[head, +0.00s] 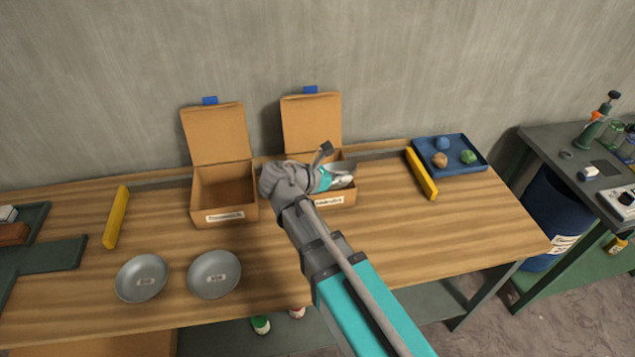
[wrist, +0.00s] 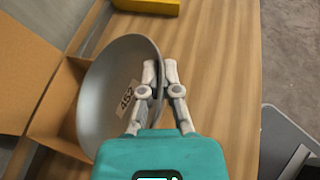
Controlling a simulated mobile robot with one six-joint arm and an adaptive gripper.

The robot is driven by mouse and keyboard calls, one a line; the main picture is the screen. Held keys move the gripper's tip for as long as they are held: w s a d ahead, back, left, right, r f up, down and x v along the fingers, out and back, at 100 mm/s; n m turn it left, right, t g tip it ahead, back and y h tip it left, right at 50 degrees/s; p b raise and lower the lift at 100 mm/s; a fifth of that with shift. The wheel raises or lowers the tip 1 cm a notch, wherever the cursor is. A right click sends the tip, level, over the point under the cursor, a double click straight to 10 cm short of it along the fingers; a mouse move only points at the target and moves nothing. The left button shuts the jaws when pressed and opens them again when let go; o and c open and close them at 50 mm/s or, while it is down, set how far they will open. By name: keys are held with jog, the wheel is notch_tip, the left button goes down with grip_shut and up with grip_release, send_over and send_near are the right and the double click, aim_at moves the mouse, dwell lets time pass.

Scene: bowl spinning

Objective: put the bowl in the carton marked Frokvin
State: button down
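In the wrist view my gripper (wrist: 160,72) is shut on the rim of a grey bowl (wrist: 112,75) labelled 452. The bowl is tilted on edge, at the opening of a carton (wrist: 45,122). In the head view my gripper (head: 323,178) is at the right open carton (head: 347,199), and a pale part of the held bowl (head: 342,181) shows there. My arm hides part of that carton and its label. Another open carton (head: 224,212) stands to its left and looks empty. Both carton labels are too small to read surely.
Two labelled grey bowls (head: 141,278) (head: 214,274) sit at the table's front left. Yellow bars (head: 116,217) (head: 421,174) lie on either side of the cartons. A blue tray (head: 474,166) with several balls is at the back right. The table's front right is clear.

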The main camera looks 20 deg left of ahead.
aim_at(345, 166)
jog(key=shift+s+d+r+n+g+h+p, duration=0.3)
jog(key=shift+s+d+r+n+g+p, duration=0.1)
jog(key=shift+s+d+r, duration=0.25)
jog(key=w+a+f+b, duration=0.1)
jog(key=w+a, duration=0.1)
jog(key=w+a+f+b, duration=0.3)
jog(key=w+a, duration=0.1)
jog(key=w, duration=0.1)
jog(key=shift+f, duration=0.15)
jog(key=w+a+f+b, duration=0.2)
jog(key=w+f+b, duration=0.1)
jog(key=f+b, duration=0.1)
jog(key=shift+w+a+f+b, duration=0.15)
jog(key=shift+a+f+b, duration=0.1)
jog(key=shift+f+b, duration=0.25)
jog(key=shift+r, duration=0.15)
jog(key=shift+w+a+f+b, duration=0.15)
jog(key=shift+f+b, duration=0.9)
jog(key=shift+w+a+f+b, duration=0.1)
jog(key=shift+w+f+b, duration=0.05)
jog(key=shift+f+b, duration=0.9)
